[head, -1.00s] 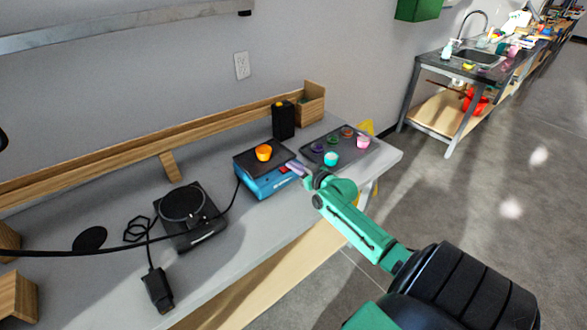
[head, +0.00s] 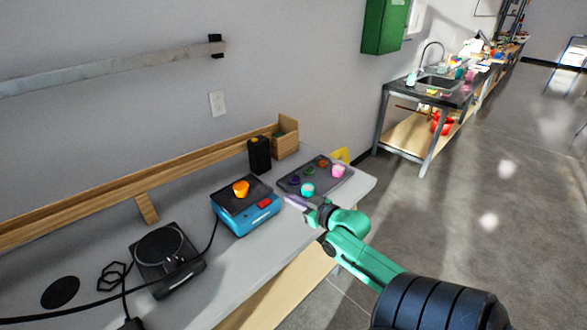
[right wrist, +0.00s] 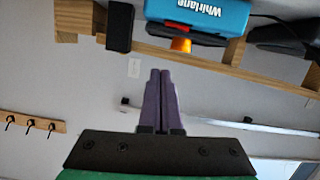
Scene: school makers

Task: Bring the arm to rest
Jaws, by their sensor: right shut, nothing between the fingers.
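My right gripper (head: 294,201) is over the front edge of the workbench (head: 240,263), between the blue scale and the dark tray in the head view. Its purple fingers (right wrist: 159,100) are together and empty in the right wrist view. My green right arm comes in from the lower right. My left gripper is not in the head view.
A dark tray (head: 339,178) with several small coloured cups lies just behind the gripper. A black box (head: 259,155) and a wooden bin (head: 286,138) stand at the back. A black device with a round plate (head: 160,250) is at left. Open floor lies to the right.

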